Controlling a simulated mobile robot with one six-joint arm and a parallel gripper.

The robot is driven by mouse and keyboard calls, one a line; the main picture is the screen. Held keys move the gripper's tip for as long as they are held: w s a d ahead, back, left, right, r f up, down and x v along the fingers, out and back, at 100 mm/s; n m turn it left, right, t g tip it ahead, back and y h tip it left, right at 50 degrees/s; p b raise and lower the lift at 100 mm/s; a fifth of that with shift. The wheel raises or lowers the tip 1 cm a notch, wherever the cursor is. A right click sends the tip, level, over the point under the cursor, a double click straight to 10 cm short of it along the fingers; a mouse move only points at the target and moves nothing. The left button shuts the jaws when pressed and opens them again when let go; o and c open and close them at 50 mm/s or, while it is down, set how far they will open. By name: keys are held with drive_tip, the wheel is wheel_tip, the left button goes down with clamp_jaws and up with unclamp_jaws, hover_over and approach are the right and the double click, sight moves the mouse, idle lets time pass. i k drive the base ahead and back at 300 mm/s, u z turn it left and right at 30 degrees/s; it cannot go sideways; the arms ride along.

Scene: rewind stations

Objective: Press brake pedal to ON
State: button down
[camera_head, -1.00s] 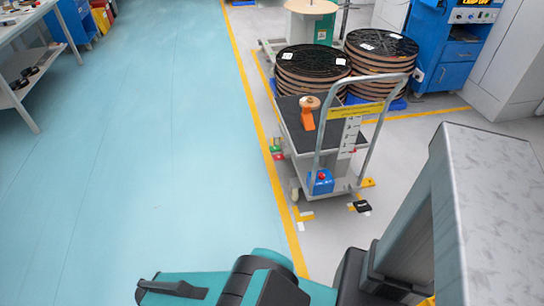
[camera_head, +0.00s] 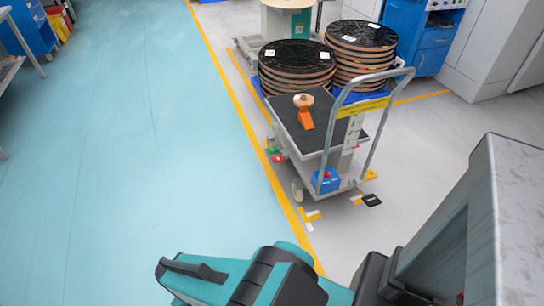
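A grey push cart (camera_head: 313,135) with a dark top and a tall bent-tube handle stands beyond my arm, right of the yellow floor line. Low at its left side are a green piece (camera_head: 271,146) and a red piece (camera_head: 279,158). Low at its right end are a yellow piece (camera_head: 370,175) and a black piece (camera_head: 371,199). These look like pedals or floor markers; I cannot tell which is the brake pedal or its state. A blue box (camera_head: 325,180) with a red top button sits at the handle end. My gripper is not in view; only my teal arm shows.
An orange item with a wooden knob (camera_head: 304,112) rests on the cart top. Two stacks of black-topped reels (camera_head: 296,65) stand behind it. Blue cabinets (camera_head: 425,38) are at the back right. The teal floor (camera_head: 130,170) on the left is clear.

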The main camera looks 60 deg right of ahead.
sight(277, 158)
drive_tip(key=z, duration=0.4)
drive_tip(key=i, duration=1.05)
drive_tip(key=u, duration=0.1)
